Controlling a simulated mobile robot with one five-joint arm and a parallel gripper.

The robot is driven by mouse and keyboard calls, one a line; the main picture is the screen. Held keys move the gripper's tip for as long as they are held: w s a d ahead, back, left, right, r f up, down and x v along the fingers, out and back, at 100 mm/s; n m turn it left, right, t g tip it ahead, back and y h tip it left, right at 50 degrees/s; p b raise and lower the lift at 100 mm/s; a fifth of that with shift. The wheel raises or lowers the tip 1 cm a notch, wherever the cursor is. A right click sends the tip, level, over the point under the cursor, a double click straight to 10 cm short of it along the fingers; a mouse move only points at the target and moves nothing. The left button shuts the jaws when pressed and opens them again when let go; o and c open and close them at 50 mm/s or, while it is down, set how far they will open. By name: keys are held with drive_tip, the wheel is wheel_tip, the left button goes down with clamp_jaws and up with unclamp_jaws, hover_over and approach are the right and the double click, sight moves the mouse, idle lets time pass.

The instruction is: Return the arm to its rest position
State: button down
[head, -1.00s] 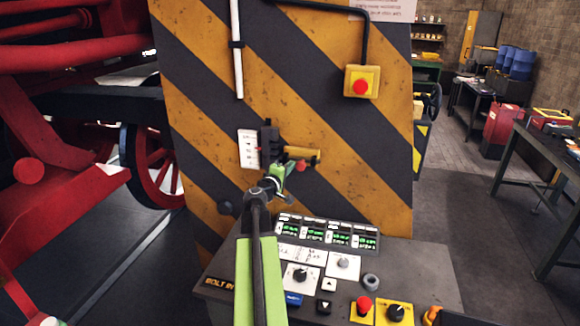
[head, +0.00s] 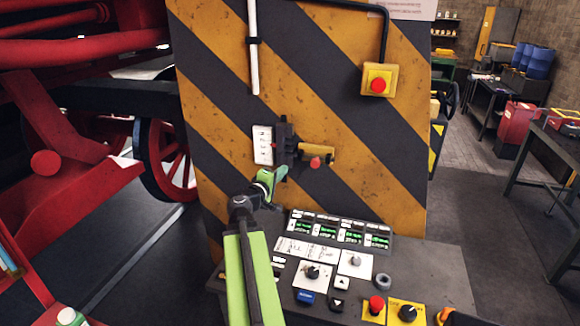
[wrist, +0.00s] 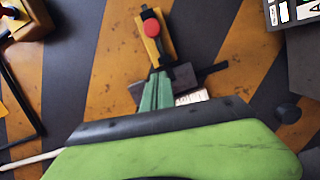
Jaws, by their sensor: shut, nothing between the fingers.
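My green arm reaches up from the bottom of the head view. My gripper (head: 281,173) is shut and empty. It is just left of and below a yellow lever (head: 317,152) with a red knob, mounted on a striped panel (head: 330,90) beside a white scale plate (head: 263,145). In the wrist view my green fingers (wrist: 157,88) lie together, pointing toward the yellow lever (wrist: 151,45) and its red knob (wrist: 154,28). A gap shows between fingers and lever in the head view; in the wrist view I cannot tell how far apart they are.
A control desk (head: 440,270) with knobs, buttons and lit green displays (head: 340,233) stands below the panel. A red emergency button (head: 378,85) is at upper right. Red locomotive parts (head: 60,150) fill the left. Open floor (head: 470,205) lies to the right.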

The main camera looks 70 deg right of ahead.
drive_tip(key=shift+a, duration=0.6)
